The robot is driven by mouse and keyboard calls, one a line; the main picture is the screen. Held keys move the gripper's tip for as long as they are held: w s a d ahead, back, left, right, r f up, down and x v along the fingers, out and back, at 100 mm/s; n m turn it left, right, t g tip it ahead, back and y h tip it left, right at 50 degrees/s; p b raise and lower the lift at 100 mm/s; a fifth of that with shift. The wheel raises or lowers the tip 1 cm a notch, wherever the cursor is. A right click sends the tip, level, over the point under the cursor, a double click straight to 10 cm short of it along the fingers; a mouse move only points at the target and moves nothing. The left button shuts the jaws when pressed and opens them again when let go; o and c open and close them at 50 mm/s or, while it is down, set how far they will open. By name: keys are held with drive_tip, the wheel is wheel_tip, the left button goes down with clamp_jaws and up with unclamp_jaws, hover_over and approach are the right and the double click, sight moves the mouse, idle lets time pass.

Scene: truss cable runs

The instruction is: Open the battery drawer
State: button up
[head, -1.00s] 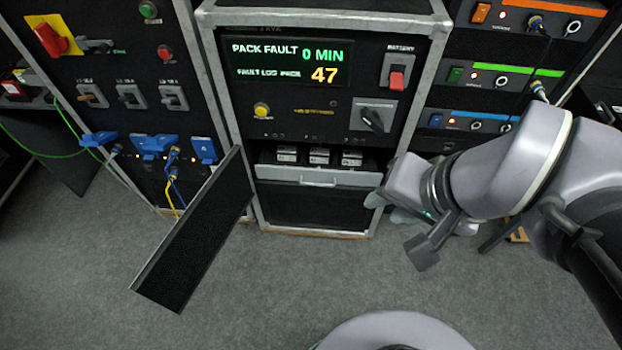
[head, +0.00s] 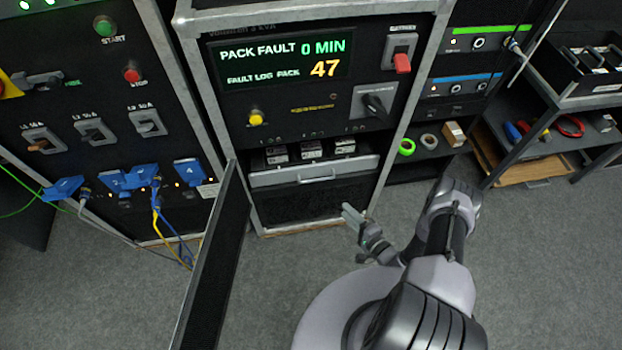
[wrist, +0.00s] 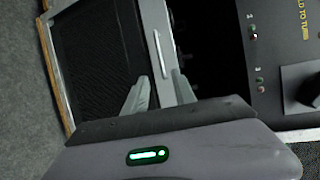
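The battery drawer (head: 280,177) has a pale grey front with a bar handle (head: 318,178) and sits low in the middle cabinet. Several battery packs (head: 311,149) show just above and behind its front. I cannot tell whether the drawer is slightly out. My gripper (head: 350,214) is low and in front of the cabinet, to the right of and below the handle. In the wrist view my gripper (wrist: 162,86) has its two fingers apart with nothing gripped. The drawer front (wrist: 155,15) and its handle (wrist: 159,54) lie ahead of the fingertips; contact is not clear.
A dark door panel (head: 212,262) stands swung open at the cabinet's left. Blue plugs with cables (head: 140,178) hang from the left rack. A shelf with tools (head: 545,130) is at the right.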

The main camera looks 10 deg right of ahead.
drive_tip(key=b+x, duration=0.6)
drive_tip(key=x, duration=1.1)
drive_tip(key=shift+f, duration=0.1)
drive_tip(key=shift+c, duration=0.4)
clamp_jaws()
